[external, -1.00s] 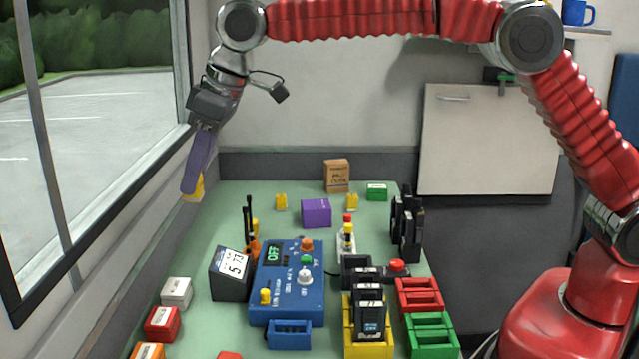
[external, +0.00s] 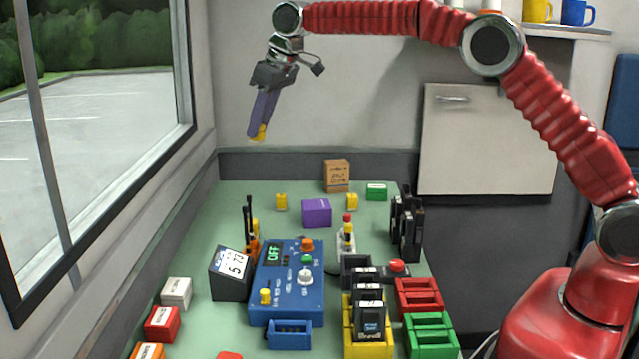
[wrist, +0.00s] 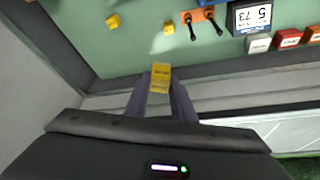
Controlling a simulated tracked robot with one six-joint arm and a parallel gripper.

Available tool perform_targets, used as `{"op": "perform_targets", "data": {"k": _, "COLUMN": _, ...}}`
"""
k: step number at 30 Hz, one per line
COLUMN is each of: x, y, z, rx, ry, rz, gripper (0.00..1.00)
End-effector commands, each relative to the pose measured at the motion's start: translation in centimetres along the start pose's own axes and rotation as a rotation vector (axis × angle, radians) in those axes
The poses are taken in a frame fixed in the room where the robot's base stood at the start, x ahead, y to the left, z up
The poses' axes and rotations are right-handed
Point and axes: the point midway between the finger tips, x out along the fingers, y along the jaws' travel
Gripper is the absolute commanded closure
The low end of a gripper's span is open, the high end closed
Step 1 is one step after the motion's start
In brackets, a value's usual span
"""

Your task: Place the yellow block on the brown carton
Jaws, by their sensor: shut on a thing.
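My gripper (external: 258,132) is shut on a yellow block (external: 260,132) and holds it in the air above the back left of the table. The wrist view shows the yellow block (wrist: 161,74) between my two purple fingers, with the green tabletop beyond it. The brown carton (external: 337,176) stands upright at the back of the table, to the right of and lower than my gripper in the external view. The carton does not show in the wrist view.
Small yellow pieces (external: 281,202) and a purple box (external: 316,213) stand near the carton, with a green block (external: 376,192) to its right. A blue control box (external: 287,283) and black radios (external: 406,222) stand nearer. A window (external: 95,120) borders the left.

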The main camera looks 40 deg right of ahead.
Motion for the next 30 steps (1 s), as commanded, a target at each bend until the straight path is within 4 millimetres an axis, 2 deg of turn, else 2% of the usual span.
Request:
{"op": "perform_targets", "data": {"k": 1, "x": 0.0, "y": 2.2, "z": 0.1, "rx": 0.023, "ry": 0.000, "rz": 0.009, "gripper": 0.99}}
{"op": "perform_targets", "data": {"k": 3, "x": -0.1, "y": 4.9, "z": 0.2, "rx": 0.050, "ry": 0.000, "rz": 0.020, "gripper": 0.99}}
{"op": "perform_targets", "data": {"k": 11, "x": -0.6, "y": 14.8, "z": 1.6, "rx": 0.147, "ry": 0.000, "rz": 0.061, "gripper": 0.99}}
{"op": "perform_targets", "data": {"k": 18, "x": -1.5, "y": 23.7, "z": 3.9, "rx": 0.236, "ry": 0.000, "rz": 0.098, "gripper": 0.99}}
{"op": "perform_targets", "data": {"k": 24, "x": -2.4, "y": 29.4, "z": 6.0, "rx": 0.295, "ry": 0.001, "rz": 0.122, "gripper": 0.99}}
{"op": "perform_targets", "data": {"k": 30, "x": -3.0, "y": 33.1, "z": 7.6, "rx": 0.334, "ry": 0.001, "rz": 0.138, "gripper": 0.99}}
